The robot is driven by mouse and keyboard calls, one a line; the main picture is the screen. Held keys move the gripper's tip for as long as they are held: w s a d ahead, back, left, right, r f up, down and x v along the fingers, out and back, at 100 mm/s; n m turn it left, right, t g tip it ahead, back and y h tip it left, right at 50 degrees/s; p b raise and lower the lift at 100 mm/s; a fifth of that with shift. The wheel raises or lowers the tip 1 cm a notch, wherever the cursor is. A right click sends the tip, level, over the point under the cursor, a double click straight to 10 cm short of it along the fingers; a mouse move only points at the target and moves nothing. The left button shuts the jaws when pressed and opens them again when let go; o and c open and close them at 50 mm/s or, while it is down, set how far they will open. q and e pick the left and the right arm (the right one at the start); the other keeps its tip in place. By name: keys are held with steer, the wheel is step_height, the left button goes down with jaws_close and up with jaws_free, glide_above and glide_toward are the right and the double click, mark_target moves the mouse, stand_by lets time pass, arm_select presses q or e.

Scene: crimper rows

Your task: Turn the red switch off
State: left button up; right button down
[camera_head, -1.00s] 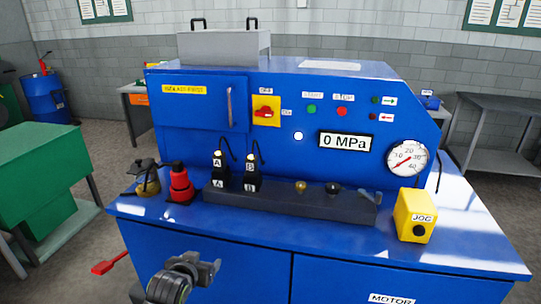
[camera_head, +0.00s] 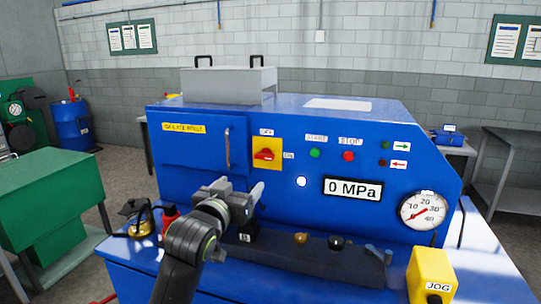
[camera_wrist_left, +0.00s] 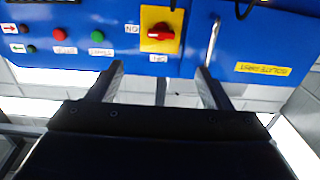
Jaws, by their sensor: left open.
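The red switch (camera_head: 263,155) sits on a yellow plate on the blue machine's front panel. One label is above the plate and an ON label is at its right. The red handle looks roughly horizontal in the head view. The switch also shows upside down in the left wrist view (camera_wrist_left: 161,31), ahead of and between the fingers. My left gripper (camera_head: 241,188) is open and empty, below and slightly left of the switch in the head view, apart from it. It also shows in the left wrist view (camera_wrist_left: 160,70). My right gripper is not in view.
A green button (camera_head: 315,153), a red button (camera_head: 348,156) and a pressure display (camera_head: 352,189) are right of the switch. A door handle (camera_head: 228,148) stands out at its left. A dark block (camera_head: 310,258) lies along the ledge below. A yellow JOG box (camera_head: 432,277) stands at right.

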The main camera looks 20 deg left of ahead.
arm_select(q)
steer(key=p, duration=0.2)
glide_toward(263, 157)
steer(key=w+p, duration=0.2)
steer(key=w, duration=0.6)
steer(key=shift+d+p, duration=0.1)
steer(key=shift+p, duration=0.2)
steer(key=shift+w+f, duration=0.1)
steer(key=shift+w, duration=0.65)
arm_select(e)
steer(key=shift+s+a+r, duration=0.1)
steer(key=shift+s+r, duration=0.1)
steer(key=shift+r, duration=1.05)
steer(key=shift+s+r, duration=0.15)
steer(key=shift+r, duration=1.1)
arm_select(q)
steer(key=c, duration=1)
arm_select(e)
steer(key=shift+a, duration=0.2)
